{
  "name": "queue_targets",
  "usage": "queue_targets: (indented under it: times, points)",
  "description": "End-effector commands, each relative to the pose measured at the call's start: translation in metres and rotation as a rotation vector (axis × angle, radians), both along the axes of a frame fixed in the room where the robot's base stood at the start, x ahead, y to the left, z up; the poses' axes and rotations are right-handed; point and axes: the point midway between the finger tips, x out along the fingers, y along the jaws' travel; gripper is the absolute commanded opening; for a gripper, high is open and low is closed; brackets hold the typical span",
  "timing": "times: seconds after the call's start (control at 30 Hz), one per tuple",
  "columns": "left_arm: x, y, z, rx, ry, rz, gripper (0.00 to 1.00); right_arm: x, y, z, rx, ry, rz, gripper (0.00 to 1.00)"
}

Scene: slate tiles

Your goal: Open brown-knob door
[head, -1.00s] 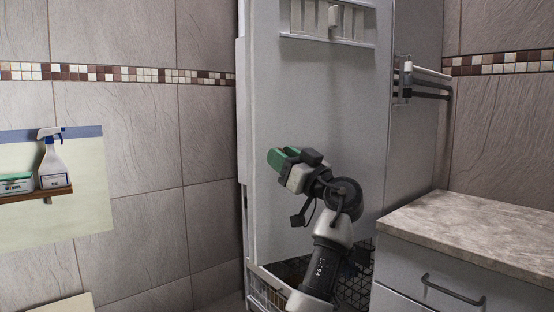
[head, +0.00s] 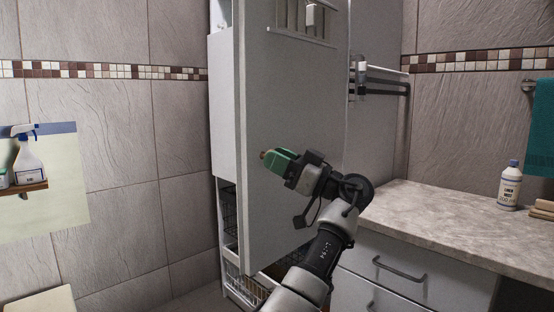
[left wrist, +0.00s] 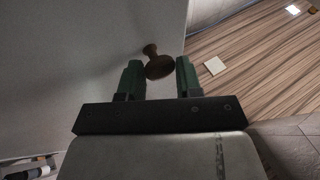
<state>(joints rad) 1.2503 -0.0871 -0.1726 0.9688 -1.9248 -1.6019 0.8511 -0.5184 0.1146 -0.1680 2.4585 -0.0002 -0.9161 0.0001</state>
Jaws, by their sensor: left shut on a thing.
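The tall white door (head: 292,110) of a cabinet (head: 222,105) stands partly open in the head view, with its left edge out from the cabinet. Its brown knob (left wrist: 158,66) lies between the two green fingertips of my left gripper (left wrist: 160,78) in the left wrist view. In the head view my left gripper (head: 277,159) is shut on the knob, and only a small brownish tip shows beyond the fingers. My right gripper is not in view.
Wire baskets (head: 246,284) show inside the cabinet, low down. A stone-topped counter (head: 430,215) with drawers stands right of the door. A bottle (head: 509,187) stands on it. A spray bottle (head: 29,160) sits on a wall shelf at left.

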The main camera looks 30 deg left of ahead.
Motion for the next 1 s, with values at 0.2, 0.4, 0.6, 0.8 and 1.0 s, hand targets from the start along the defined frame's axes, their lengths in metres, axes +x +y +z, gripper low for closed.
queue_targets:
  times: [0.2, 0.4, 0.6, 0.8, 1.0]
  points:
    - [0.0, 0.0, 0.001, 0.001, -0.001, -0.004, 0.43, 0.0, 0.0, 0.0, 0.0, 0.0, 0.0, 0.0]
    - [0.0, 0.0, 0.001, 0.0, -0.001, -0.003, 0.43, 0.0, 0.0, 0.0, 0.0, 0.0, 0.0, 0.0]
    - [0.002, -0.012, -0.004, 0.001, 0.002, -0.006, 0.43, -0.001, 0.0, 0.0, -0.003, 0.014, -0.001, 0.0]
    - [0.006, -0.048, -0.018, 0.001, 0.003, -0.006, 0.43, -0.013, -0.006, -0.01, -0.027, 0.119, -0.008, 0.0]
    - [0.01, -0.082, -0.031, 0.002, 0.002, -0.006, 0.43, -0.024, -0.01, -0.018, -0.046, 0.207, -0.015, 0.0]
